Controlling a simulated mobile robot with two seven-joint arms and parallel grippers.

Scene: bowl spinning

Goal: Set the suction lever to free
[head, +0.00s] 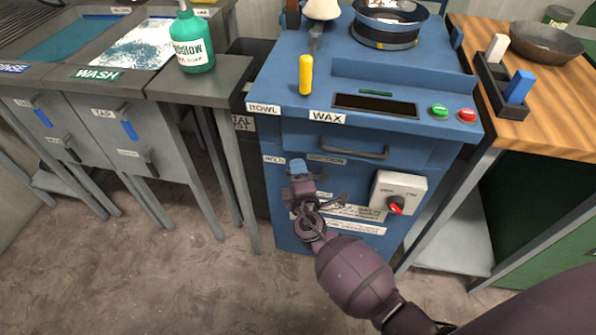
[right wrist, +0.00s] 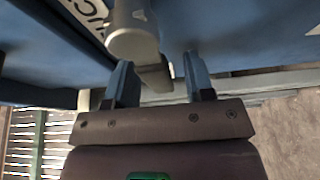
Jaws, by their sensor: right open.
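The blue machine (head: 450,110) stands in the middle of the head view. Its front panel has a partly covered label that seems to read "suction" (head: 326,159), with a "hold" label to its left. My right gripper (head: 298,166) is in front of this panel, just below these labels, and hides part of it. In the right wrist view my right gripper (right wrist: 161,85) is open. A grey rounded bar (right wrist: 135,38), seemingly the suction lever, runs from the top toward the gap between the fingers, close to the left finger. Contact cannot be told. My left gripper is not in view.
A white switch box (head: 405,186) with a red knob sits on the panel, right of my gripper. A drawer handle (head: 354,150) is above. A yellow-handled tool (head: 306,74) and green and red buttons are on top. Open floor (head: 190,270) lies in front.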

